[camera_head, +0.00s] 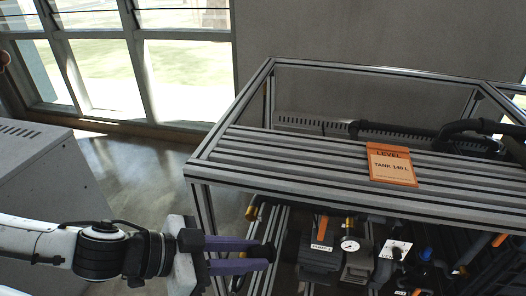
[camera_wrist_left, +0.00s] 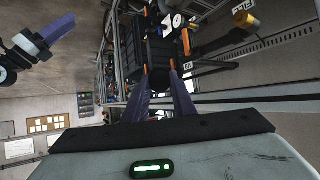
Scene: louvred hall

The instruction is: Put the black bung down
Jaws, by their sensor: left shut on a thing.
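My left gripper (camera_head: 268,252) comes in from the left in the head view, with its two purple fingers shut on the small black bung (camera_head: 270,250). The bung sits at the fingertips, in front of the left end of the metal frame, and nothing visible supports it from below. In the wrist view the left gripper's (camera_wrist_left: 168,88) fingers point away, and the dark bung is hard to tell from the dark equipment behind. What looks like my right gripper (camera_wrist_left: 48,40), also purple-fingered, shows at the upper left of the wrist view; its opening is unclear.
A metal frame with a slatted top (camera_head: 300,160) fills the right side. An orange level card (camera_head: 391,165) lies on the slats, with free slats left of it. Under the top are a pressure gauge (camera_head: 349,244), hoses and valves. A grey cabinet (camera_head: 45,185) stands at the left.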

